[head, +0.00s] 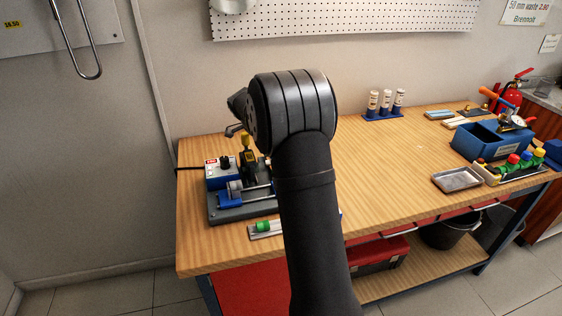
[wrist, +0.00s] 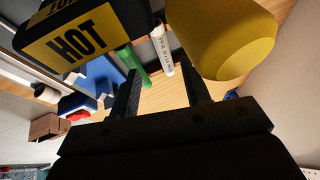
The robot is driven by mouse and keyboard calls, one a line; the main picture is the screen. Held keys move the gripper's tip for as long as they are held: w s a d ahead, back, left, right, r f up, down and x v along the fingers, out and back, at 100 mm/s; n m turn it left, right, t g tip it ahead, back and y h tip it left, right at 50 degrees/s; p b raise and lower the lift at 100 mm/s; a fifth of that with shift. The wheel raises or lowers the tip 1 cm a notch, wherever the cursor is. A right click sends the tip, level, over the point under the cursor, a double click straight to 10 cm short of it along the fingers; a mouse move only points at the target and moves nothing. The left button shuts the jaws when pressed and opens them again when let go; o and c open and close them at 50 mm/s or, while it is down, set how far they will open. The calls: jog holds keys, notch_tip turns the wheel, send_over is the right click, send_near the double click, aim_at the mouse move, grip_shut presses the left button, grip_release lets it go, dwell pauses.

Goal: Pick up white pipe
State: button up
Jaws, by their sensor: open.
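In the wrist view, a white pipe (wrist: 162,52) with dark printing on its side lies beyond my fingers, between their lines. A green pipe (wrist: 135,68) lies just left of it, near the left finger. My gripper (wrist: 164,82) is open with nothing between its fingers. The white pipe is apart from both fingers. In the head view my own arm covers the middle of the bench, and I cannot make out the white pipe there. A holder with a green piece (head: 264,227) shows at the bench's front edge, partly behind the arm.
In the wrist view, a black block with a yellow HOT label (wrist: 75,42) and a large yellow part (wrist: 222,38) are close to my fingers. A grey-and-blue machine (head: 238,195) stands on the bench's left. A metal tray (head: 457,179) and blue box (head: 490,142) stand right.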

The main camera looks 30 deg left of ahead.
jog(key=shift+a+x, duration=0.2)
jog(key=shift+x, duration=1.15)
jog(key=shift+a+x, duration=0.15)
jog(key=shift+x, duration=1.2)
grip_shut()
